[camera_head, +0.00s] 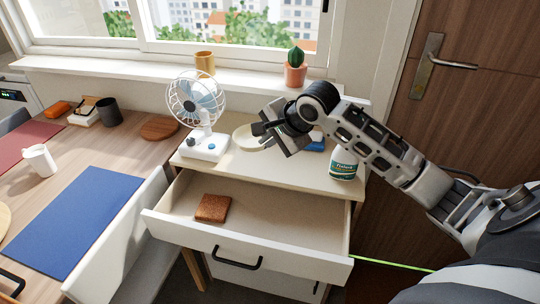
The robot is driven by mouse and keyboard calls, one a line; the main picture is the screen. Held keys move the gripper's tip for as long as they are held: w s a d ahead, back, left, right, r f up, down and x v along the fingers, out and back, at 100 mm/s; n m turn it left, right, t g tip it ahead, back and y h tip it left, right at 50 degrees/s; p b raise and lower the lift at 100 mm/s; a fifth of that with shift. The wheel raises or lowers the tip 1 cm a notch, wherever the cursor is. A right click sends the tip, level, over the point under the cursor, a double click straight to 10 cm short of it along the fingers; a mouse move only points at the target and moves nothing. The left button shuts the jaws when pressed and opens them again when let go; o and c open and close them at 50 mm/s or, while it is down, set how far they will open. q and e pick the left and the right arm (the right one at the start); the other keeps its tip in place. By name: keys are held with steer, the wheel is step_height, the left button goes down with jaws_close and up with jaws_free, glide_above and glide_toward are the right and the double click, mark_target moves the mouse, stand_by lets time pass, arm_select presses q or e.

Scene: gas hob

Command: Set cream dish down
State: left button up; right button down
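The cream dish (243,139) is a pale round dish over the top of the small drawer cabinet, just right of the white fan. My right gripper (262,129) reaches in from the right and overlaps the dish's right side. Its dark fingers are at the dish's rim, but I cannot tell whether they are closed on it. I also cannot tell whether the dish touches the cabinet top (290,174). The gripper hides part of the dish. My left gripper is not in view.
A white fan (203,112) stands close left of the dish. A white labelled bottle (343,164) and a blue object (315,143) are to the right. The open drawer (270,215) below holds a brown square item (212,208). A potted cactus (295,70) stands on the sill.

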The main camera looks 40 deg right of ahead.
steer(key=w+d+f, duration=0.1)
steer(key=f, duration=0.1)
steer(key=w+d+f, duration=0.2)
steer(key=w+f, duration=0.1)
steer(key=shift+d+f+b, duration=0.25)
steer(key=shift+f+b, duration=0.05)
steer(key=f, duration=0.3)
steer(key=shift+w+d, duration=0.1)
steer(key=shift+d, duration=0.1)
steer(key=shift+f, duration=0.35)
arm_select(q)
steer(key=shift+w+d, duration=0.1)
arm_select(e)
steer(key=shift+f, duration=0.1)
steer(key=c, duration=1.7)
jaws_free()
arm_select(q)
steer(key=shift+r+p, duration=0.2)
steer(key=shift+p, duration=0.3)
arm_select(e)
steer(key=v, duration=1.2)
